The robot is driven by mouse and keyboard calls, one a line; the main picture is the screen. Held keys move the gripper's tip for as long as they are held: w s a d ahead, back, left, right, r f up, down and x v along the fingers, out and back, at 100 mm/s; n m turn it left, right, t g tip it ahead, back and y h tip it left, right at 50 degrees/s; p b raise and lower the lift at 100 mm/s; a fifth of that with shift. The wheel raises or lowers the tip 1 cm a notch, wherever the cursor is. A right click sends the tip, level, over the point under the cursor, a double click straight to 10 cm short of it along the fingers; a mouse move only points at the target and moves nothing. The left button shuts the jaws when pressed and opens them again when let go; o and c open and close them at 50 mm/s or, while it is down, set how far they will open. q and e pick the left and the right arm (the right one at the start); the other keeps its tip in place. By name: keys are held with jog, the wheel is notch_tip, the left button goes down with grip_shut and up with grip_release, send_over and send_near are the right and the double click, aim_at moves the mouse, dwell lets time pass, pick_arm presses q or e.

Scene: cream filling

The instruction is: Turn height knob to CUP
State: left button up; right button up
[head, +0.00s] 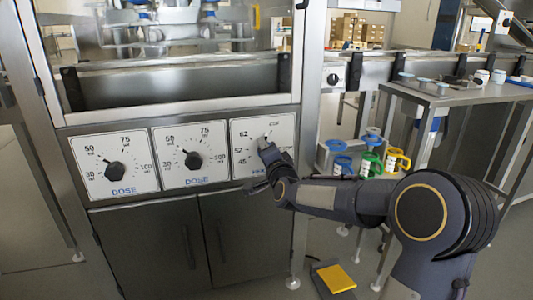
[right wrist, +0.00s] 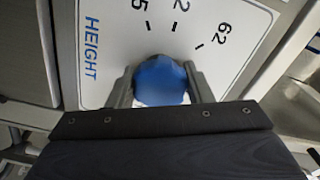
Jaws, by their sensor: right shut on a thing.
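The height dial panel (head: 245,128) is the right one of three white plates on the machine front. Its marks 62, 52 and 45 show on the left, and a CUP mark (head: 272,124) shows at its upper right. My right gripper (head: 266,150) is at this dial and hides its knob in the head view. In the right wrist view the blue height knob (right wrist: 160,82) sits between the two fingers, which are shut on it. The word HEIGHT (right wrist: 91,48) shows beside it. I cannot tell where the knob's pointer stands. My left gripper is not in view.
Two DOSE dials with black knobs, the left one (head: 115,170) and the middle one (head: 193,160), are beside the height panel. Cabinet doors (head: 190,245) are below. A side table (head: 455,92) and several coloured-handled jugs stand to the right, and a yellow pad (head: 336,278) lies low down.

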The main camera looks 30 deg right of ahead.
jog(key=shift+m, duration=1.5)
jog(key=o, duration=1)
jog(key=p+v, duration=0.1)
jog(key=v, duration=0.6)
jog(key=shift+s+a, duration=0.15)
jog(key=shift+s, duration=0.25)
